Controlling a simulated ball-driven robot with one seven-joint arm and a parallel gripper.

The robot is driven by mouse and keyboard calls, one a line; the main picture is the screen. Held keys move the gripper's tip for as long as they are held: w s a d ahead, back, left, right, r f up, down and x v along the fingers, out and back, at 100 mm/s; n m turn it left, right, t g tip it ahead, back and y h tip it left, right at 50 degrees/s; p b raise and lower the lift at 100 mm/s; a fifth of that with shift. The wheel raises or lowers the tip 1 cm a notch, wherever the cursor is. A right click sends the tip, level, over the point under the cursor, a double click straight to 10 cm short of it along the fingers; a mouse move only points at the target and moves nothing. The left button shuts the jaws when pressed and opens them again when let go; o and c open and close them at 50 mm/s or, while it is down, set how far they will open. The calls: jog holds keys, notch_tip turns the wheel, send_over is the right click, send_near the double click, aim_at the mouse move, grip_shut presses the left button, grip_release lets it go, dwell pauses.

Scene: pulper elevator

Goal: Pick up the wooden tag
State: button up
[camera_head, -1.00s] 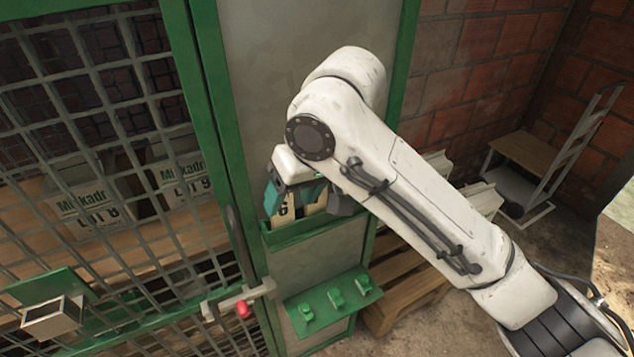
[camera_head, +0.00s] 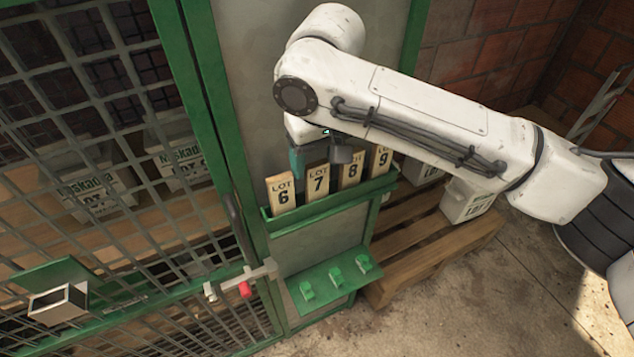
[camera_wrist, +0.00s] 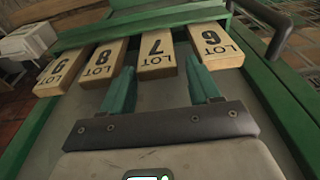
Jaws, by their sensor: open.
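Several upright wooden tags stand in a row in a green holder (camera_head: 330,205): LOT 6 (camera_head: 281,191), LOT 7 (camera_head: 317,183), LOT 8 (camera_head: 350,172) and LOT 9 (camera_head: 381,160). The task does not say which one. My gripper (camera_head: 312,168) is open and empty, just above and behind the row. In the wrist view the row appears upside down, and the green fingers of my gripper (camera_wrist: 160,68) point at the LOT 7 tag (camera_wrist: 157,53), one toward each side of it. Contact with it cannot be told.
Below the holder is a green shelf with knobs (camera_head: 333,290). A mesh gate (camera_head: 120,200) with a red-tipped latch (camera_head: 244,290) is on the left. A pallet (camera_head: 430,245) with white boxes (camera_head: 466,202) stands on the right. Open floor lies at lower right.

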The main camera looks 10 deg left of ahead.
aim_at(316, 175)
jog(key=shift+w+f+p, duration=0.15)
jog(key=shift+f+p, duration=0.2)
jog(key=shift+f, duration=0.9)
jog(key=shift+w+f+p, duration=0.15)
jog(key=shift+f+p, duration=0.2)
jog(key=shift+f, duration=0.9)
jog(key=c, duration=0.7)
jog(key=shift+r, duration=0.1)
